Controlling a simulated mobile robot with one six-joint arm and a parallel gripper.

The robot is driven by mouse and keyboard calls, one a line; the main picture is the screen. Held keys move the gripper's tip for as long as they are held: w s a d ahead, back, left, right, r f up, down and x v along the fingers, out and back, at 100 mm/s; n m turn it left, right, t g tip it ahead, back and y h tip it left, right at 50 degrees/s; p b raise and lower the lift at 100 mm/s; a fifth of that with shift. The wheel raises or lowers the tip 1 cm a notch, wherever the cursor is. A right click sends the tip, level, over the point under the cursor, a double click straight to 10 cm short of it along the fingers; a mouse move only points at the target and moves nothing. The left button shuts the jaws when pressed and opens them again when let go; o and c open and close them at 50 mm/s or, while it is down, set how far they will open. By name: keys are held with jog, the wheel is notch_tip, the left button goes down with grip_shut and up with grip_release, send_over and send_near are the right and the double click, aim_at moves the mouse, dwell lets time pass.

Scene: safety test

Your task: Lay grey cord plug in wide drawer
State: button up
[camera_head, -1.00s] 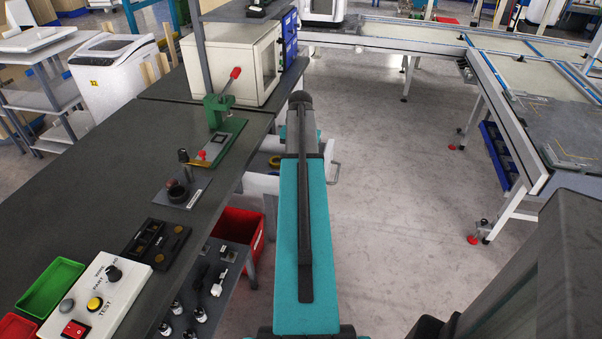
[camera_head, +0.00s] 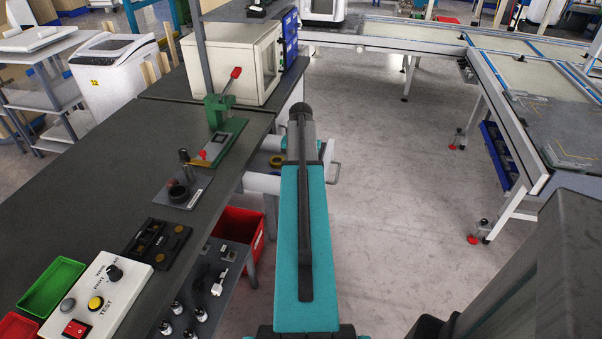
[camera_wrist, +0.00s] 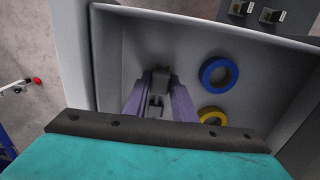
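The wide drawer is pulled out; its light grey inside (camera_wrist: 205,55) fills the wrist view, and its white side (camera_head: 262,184) shows beside my arm in the head view. My gripper (camera_wrist: 160,82) points down into the drawer, its two purple fingers close on either side of a dark grey block that looks like the grey cord plug (camera_wrist: 160,76). The fingers hide part of it. Whether the plug touches the drawer floor I cannot tell. In the head view my arm hides the gripper and plug.
A blue ring (camera_wrist: 219,72) and a yellow ring (camera_wrist: 212,116) lie in the drawer, right of the fingers. A dark panel with a white plug (camera_head: 221,283) stands near a red bin (camera_head: 240,232). The grey workbench (camera_head: 75,205) is left; open floor (camera_head: 400,200) is right.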

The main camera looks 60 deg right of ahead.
jog(key=o, duration=0.4)
jog(key=shift+c, duration=0.2)
jog(key=shift+r, duration=0.15)
notch_tip(320, 180, up, 12)
jog(key=shift+b, duration=0.35)
jog(key=shift+r, duration=0.1)
dwell(0.9)
